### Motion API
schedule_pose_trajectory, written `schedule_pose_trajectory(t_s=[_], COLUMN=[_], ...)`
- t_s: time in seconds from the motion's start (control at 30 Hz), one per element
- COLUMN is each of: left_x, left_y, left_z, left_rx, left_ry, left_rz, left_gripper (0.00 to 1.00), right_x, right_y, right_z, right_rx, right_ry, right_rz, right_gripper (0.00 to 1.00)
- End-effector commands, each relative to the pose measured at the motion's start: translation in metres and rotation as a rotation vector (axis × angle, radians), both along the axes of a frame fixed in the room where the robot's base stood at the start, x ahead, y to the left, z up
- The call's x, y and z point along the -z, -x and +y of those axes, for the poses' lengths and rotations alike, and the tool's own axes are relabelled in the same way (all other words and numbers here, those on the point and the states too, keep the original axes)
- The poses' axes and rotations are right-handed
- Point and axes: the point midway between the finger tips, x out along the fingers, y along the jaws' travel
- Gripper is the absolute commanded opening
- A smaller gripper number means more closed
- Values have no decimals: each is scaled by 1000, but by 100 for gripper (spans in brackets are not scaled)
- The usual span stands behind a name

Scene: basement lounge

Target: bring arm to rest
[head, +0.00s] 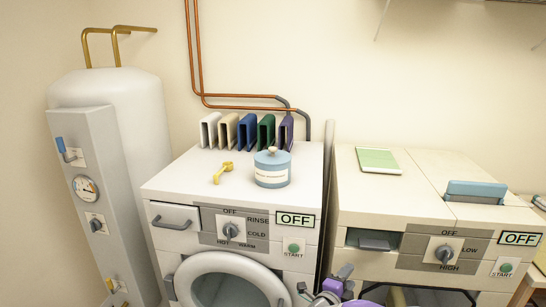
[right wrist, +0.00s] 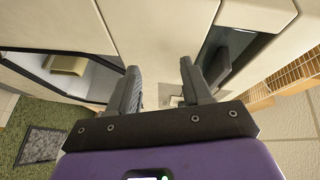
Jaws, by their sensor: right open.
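My right gripper (head: 312,293) shows at the bottom edge of the head view, in front of the gap between the two machines. Part of its purple and grey arm is cut off by the frame. In the right wrist view its two dark fingers (right wrist: 158,88) are apart, with nothing held between them. Cream machine panels lie beyond the fingertips. My left gripper is in neither view.
A washer (head: 170,193) with a round door stands left of a dryer (head: 360,208). A blue lidded canister (head: 272,170) and a yellow tap-like piece (head: 223,172) are on the washer. A green book (head: 378,160) lies on the dryer. A white tank (head: 125,130) stands left.

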Motion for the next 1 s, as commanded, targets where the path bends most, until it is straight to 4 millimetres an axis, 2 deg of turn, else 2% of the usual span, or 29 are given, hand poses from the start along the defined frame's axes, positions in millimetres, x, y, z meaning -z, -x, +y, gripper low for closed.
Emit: schedule_pose_trajectory(t_s=[0.03, 0.1, 0.17, 0.2, 0.27, 0.3, 0.37, 0.4, 0.5, 0.6, 0.7, 0.8, 1.0], left_x=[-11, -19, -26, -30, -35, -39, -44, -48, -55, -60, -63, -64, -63], left_y=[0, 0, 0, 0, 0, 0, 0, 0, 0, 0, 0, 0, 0], left_z=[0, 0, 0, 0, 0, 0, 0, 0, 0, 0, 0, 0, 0], left_rx=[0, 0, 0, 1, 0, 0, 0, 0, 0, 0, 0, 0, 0], left_ry=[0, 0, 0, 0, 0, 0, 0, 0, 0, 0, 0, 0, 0], left_rz=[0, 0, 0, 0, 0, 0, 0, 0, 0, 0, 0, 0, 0], left_gripper=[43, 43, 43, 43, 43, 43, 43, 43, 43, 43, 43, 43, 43], right_x=[34, 85, 125, 150, 183, 202, 226, 238, 257, 262, 261, 260, 261], right_y=[4, 16, 35, 51, 80, 102, 139, 164, 226, 276, 310, 326, 330], right_z=[4, 18, 32, 41, 57, 67, 82, 93, 116, 134, 145, 150, 151], right_rx=[-97, -264, -407, -503, -652, -751, -906, -1010, -1255, -1457, -1597, -1670, -1689], right_ry=[35, 80, 110, 125, 140, 148, 151, 151, 143, 130, 123, 120, 120], right_rz=[154, 365, 531, 633, 774, 860, 979, 1048, 1177, 1251, 1287, 1299, 1302], right_gripper=[49, 49, 49, 49, 49, 49, 49, 49, 49, 49, 49, 49, 49])
